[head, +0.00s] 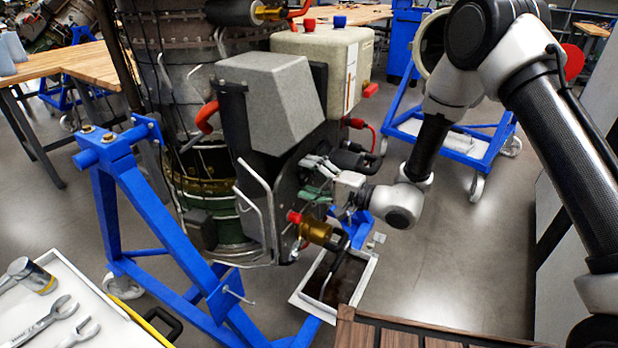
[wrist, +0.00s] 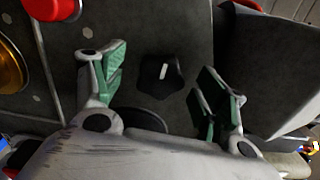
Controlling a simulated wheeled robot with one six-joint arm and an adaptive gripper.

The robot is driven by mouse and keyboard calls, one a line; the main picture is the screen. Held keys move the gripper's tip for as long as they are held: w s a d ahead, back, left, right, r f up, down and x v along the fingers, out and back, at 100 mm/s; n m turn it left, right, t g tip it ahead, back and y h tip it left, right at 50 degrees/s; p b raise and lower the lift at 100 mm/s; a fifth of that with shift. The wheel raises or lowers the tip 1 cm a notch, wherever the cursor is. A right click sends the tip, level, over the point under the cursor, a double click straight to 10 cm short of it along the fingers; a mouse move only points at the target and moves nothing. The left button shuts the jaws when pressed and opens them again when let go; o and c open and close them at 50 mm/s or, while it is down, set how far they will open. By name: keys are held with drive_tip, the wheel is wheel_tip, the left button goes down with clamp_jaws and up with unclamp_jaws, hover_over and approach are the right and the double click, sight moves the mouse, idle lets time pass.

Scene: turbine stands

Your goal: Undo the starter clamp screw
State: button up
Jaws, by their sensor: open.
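The clamp screw appears as a dark star-shaped knob with a light mark (wrist: 161,78) on a dark grey plate, in the wrist view. My gripper (wrist: 163,84) is open, with one green-padded finger on each side of the knob and clear gaps between. I cannot tell how far the knob is from the fingertips in depth. In the head view my gripper (head: 318,180) is at the right side of the turbine's grey housing (head: 270,90); the knob is hidden there.
A brass fitting with a red cap (head: 318,232) sticks out just below my gripper. A red-handled fitting (head: 360,126) is above it. A blue stand (head: 150,200) holds the turbine. A tray (head: 364,284) lies on the floor below. A tool tray (head: 75,270) is at lower left.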

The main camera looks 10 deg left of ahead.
sight(308, 177)
drive_tip(key=shift+d, duration=0.15)
drive_tip(key=shift+v, duration=2.4)
